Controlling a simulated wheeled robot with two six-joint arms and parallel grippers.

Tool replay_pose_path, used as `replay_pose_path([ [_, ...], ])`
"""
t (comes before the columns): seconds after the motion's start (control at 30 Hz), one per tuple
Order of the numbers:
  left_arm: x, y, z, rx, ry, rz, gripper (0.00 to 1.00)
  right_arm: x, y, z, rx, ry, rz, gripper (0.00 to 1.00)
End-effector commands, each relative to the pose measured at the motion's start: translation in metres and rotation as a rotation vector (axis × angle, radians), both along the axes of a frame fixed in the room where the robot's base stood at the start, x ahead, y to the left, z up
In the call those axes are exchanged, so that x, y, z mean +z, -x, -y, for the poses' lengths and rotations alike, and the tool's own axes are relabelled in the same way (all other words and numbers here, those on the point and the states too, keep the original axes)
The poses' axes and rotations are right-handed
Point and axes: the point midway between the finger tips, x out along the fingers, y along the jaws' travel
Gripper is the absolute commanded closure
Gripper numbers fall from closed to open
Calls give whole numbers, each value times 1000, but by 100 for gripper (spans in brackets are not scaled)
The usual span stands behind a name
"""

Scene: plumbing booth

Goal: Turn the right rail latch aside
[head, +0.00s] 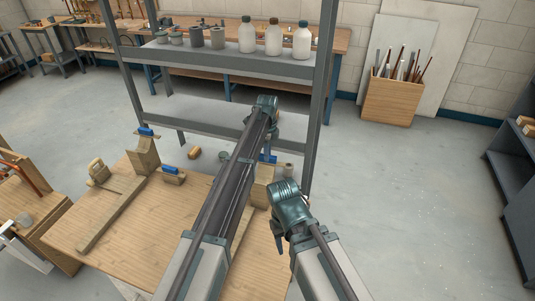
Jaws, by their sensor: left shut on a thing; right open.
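A blue latch (268,158) shows partly at the right side of the wooden bench, by a wooden block (262,190). My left arm hides part of both. Another blue latch (146,132) tops a wooden post (143,158) at the left, and a blue piece (172,170) sits on a small block near it. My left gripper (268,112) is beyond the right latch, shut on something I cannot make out. My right gripper (281,236) is open, nearer to me than the right latch and apart from it. Its fingers point down and are partly hidden.
A grey metal rack (225,64) with bottles and canisters stands behind the bench (125,235). A wooden crate (392,102) of rods stands at the back right. A wooden strip (112,214) lies on the bench's left. The floor at right is clear.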

Motion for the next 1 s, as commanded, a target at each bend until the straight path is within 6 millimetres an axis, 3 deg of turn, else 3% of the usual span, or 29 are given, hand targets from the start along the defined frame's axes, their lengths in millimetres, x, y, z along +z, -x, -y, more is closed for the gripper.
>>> replay_pose_path([
  [0.6, 0, 1, 0, -35, -1, -2, 100, 0, 0, 0, 0, 0, 0, 50],
  [0.63, 0, 1, 0, -35, -1, -2, 70, 0, 0, 0, 0, 0, 0, 50],
  [0.77, 0, 1, 0, -34, -1, -2, 46, 0, 0, 0, 0, 0, 0, 50],
  [1.0, 0, 0, 0, -34, 0, -1, 45, 0, 0, 0, 0, 0, 0, 50],
])
